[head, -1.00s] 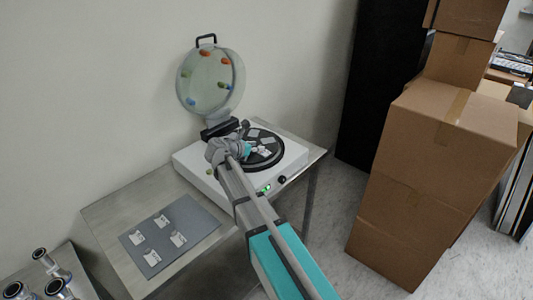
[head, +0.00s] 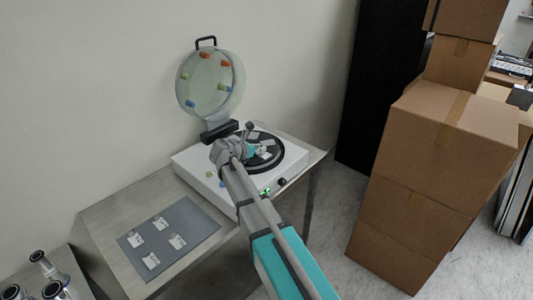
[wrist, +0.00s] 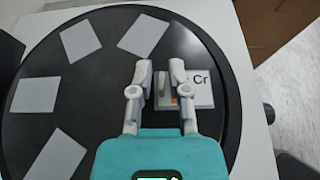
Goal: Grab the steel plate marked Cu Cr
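The steel plate marked Cr (wrist: 203,88) lies on the black disc, at the right in the wrist view. A small orange patch shows on it, and any Cu lettering is hidden by my right finger. A short grey upright piece (wrist: 161,88) stands at its left side. My gripper (wrist: 160,68) is open, with one finger on each side of this upright piece and gaps visible. In the head view my gripper (head: 257,147) is over the disc, and my arm hides part of the plates there.
The black disc (wrist: 110,85) also bears several plain grey plates (wrist: 80,41). It sits on a white machine (head: 195,165) with a raised clear lid (head: 212,85). A grey mat (head: 190,217) with several plates lies at left. Stacked boxes (head: 440,150) stand at right.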

